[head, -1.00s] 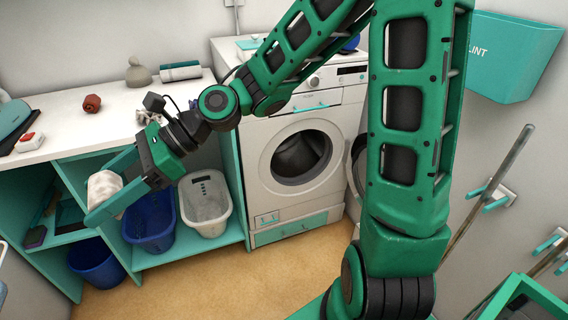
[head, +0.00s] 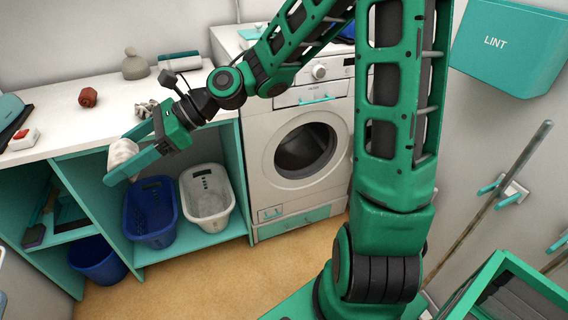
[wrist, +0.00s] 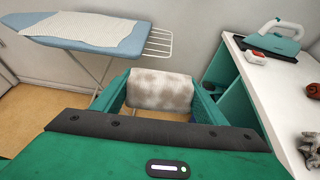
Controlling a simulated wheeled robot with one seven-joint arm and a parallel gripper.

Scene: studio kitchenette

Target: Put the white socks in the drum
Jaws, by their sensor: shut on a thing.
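My gripper (head: 128,160) is shut on a whitish rolled bundle with grey-brown smudges, the white socks (head: 122,152). The socks also show between my fingers in the wrist view (wrist: 160,90). They are held in the air in front of the counter, left of the washing machine (head: 262,140). The machine's round opening to the drum (head: 305,150) is at the front, and its dark inside is visible. My gripper is left of the drum and apart from it.
A blue basket (head: 150,232) and a white basket (head: 207,218) stand on the shelf under the white counter (head: 70,110). A blue bucket (head: 98,262) is on the floor. An ironing board (wrist: 95,32) shows in the wrist view. A teal lint bin (head: 505,45) hangs at right.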

